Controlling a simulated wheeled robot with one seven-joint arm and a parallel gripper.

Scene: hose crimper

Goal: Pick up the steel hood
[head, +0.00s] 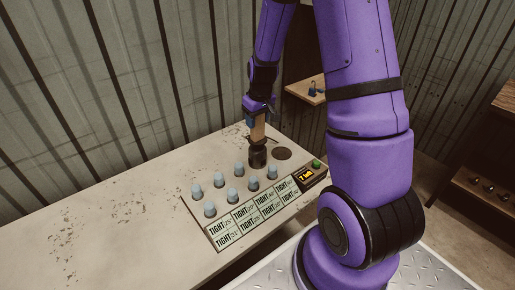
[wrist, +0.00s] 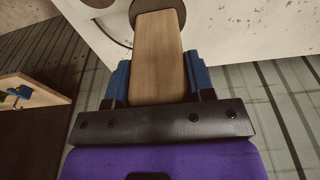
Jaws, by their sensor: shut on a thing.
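The steel hood (head: 258,157) is a dark, short cylinder with a pale wooden block handle (head: 257,128) rising from its top. It is upright at the back of the peg panel, left of a dark round spot. I cannot tell whether it rests on the panel or hangs just above it. My gripper (head: 256,116) points down from above and is shut on the wooden handle. In the wrist view the blue fingers (wrist: 158,80) press both sides of the handle (wrist: 158,50). The dark hood (wrist: 157,8) shows only partly beyond it, at the top edge.
The panel (head: 225,206) carries several grey-blue pegs (head: 241,169), rows of "TIGHT" labels, a small lit display (head: 307,175) and a green button (head: 316,164). The worn table (head: 90,235) is bare to the left. A wooden shelf (head: 303,92) is behind; another (head: 485,192) stands right.

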